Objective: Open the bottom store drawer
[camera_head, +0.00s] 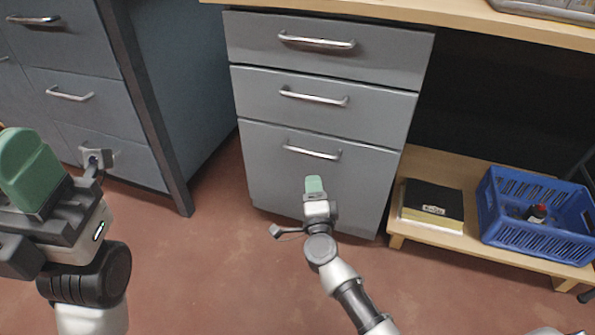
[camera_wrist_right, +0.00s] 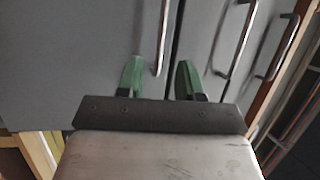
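The bottom drawer (camera_head: 270,170) is the tallest of three in a grey unit under the worktop, and its front is flush with the unit. Its metal bar handle (camera_head: 312,151) is near its upper edge. My right gripper (camera_head: 314,184), with green fingertips, is just below this handle in the head view. In the right wrist view my right gripper (camera_wrist_right: 160,78) is open and empty, its fingers apart, with the bottom handle (camera_wrist_right: 163,38) ahead between them. Contact is not visible. My left gripper (camera_head: 30,165) is at the left, close to the camera; its finger gap is hidden.
The middle handle (camera_head: 313,97) and top handle (camera_head: 316,41) sit above. A darker drawer cabinet (camera_head: 90,60) stands at the left. At the right, a low wooden shelf (camera_head: 410,236) holds a dark book (camera_head: 432,200) and a blue crate (camera_head: 535,235). Red floor lies clear in front.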

